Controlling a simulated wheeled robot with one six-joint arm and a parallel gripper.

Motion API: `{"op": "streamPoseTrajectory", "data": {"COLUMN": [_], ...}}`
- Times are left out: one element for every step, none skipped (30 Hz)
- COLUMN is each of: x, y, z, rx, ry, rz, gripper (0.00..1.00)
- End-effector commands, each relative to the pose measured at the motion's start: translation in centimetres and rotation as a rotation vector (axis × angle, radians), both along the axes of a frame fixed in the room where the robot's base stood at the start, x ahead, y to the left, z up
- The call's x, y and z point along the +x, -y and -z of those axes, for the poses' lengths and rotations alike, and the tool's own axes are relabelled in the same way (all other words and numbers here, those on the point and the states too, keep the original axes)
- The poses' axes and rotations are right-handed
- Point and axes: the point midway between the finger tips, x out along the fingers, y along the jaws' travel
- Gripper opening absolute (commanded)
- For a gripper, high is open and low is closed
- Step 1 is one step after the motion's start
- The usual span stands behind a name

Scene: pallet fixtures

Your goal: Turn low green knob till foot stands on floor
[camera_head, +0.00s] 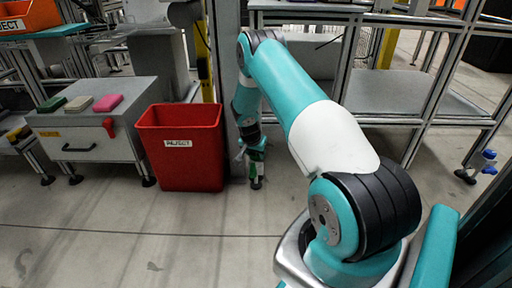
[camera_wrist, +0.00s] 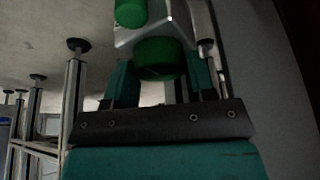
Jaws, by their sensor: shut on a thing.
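In the head view my gripper (camera_head: 254,148) is down low at the foot of the grey post, right of the red bin. Green shows at its tip, and a small levelling foot (camera_head: 256,184) is below it near the floor; I cannot tell whether it touches. In the wrist view, which looks upside down, my gripper (camera_wrist: 160,82) is shut on a green knob (camera_wrist: 160,56) between its two fingers. A second green knob (camera_wrist: 130,12) sits beyond it on the same grey metal fitting (camera_wrist: 172,22). The gripped knob's far side is hidden.
The red reject bin (camera_head: 180,150) stands just left of my gripper. A grey cabinet (camera_head: 88,140) with coloured blocks on top is further left. An aluminium rack (camera_head: 400,121) stands to the right. The floor in front (camera_head: 130,235) is clear.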

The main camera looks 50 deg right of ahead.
Motion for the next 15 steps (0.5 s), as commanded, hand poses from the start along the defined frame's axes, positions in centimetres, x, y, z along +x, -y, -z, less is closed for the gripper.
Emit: {"op": "streamPoseTrajectory", "data": {"x": [0.02, 0.02, 0.00, -0.01, -0.01, -0.01, -0.01, -0.01, -0.01, -0.01, -0.01, -0.01, -0.01, -0.01, -0.01], "y": [-0.04, -0.03, -0.02, -0.02, -0.01, -0.01, -0.01, -0.01, -0.01, 0.00, 0.00, 0.00, 0.00, 0.00, -0.01], "z": [-0.17, -0.12, -0.05, -0.01, 0.02, 0.04, 0.04, 0.04, 0.04, 0.04, 0.04, 0.04, 0.04, 0.04, 0.03], "rx": [0.000, 0.000, 0.000, 0.000, 0.000, 0.000, 0.000, 0.000, 0.000, 0.000, 0.000, 0.000, 0.000, 0.000, 0.000], "ry": [-0.001, -0.001, 0.000, 0.000, -0.001, 0.000, 0.000, 0.000, 0.000, 0.000, 0.000, 0.000, 0.000, 0.000, 0.000], "rz": [0.023, 0.033, 0.041, 0.044, 0.046, 0.045, 0.044, 0.044, 0.044, 0.043, 0.043, 0.043, 0.043, 0.042, 0.042], "gripper": [0.27, 0.27, 0.27, 0.27, 0.27, 0.27, 0.27, 0.27, 0.27, 0.27, 0.27, 0.59, 0.66, 0.73, 0.76]}}
